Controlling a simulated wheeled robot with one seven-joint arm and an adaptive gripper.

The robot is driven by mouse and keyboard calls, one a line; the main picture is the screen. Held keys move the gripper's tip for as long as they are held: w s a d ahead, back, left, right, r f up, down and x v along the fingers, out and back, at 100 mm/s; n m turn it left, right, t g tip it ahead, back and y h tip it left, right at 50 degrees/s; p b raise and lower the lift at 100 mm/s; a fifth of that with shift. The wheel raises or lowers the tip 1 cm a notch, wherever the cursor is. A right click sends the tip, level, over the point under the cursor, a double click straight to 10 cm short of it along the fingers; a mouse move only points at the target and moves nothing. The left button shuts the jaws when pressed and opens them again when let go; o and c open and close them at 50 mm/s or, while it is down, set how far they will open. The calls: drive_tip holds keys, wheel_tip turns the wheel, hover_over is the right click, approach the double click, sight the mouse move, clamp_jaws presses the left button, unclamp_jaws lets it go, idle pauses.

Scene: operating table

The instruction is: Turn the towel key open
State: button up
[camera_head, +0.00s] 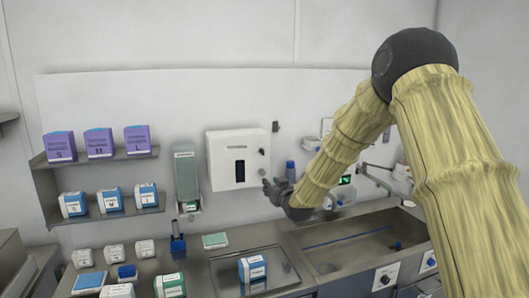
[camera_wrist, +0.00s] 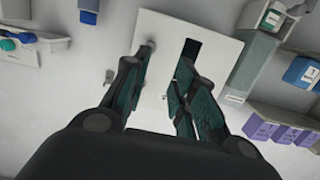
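The white towel dispenser (camera_head: 222,160) is mounted on the wall, with a dark window in its front. A small round grey key or knob (camera_head: 262,151) sits at the right of its face. The wrist view shows the dispenser (camera_wrist: 217,48) turned around, with a round knob (camera_wrist: 150,44) close to the tip of the left finger. My gripper (camera_wrist: 168,66) is open, its two fingers apart with nothing between them. In the head view my gripper (camera_head: 274,190) is at the dispenser's lower right corner. Whether a finger touches the knob, I cannot tell.
A green-grey dispenser (camera_head: 187,175) hangs to the left, beside shelves with purple boxes (camera_head: 98,142) and blue-white boxes. A sink (camera_head: 350,240) and a counter with boxes lie below. A small wall fitting (camera_head: 276,127) is nearby.

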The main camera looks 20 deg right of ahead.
drive_tip(key=t, duration=0.2)
approach(262, 152)
drive_tip(key=w+r+p, duration=0.1)
drive_tip(key=w+p, duration=0.4)
drive_tip(key=w, duration=0.3)
drive_tip(key=shift+r, duration=0.2)
clamp_jaws()
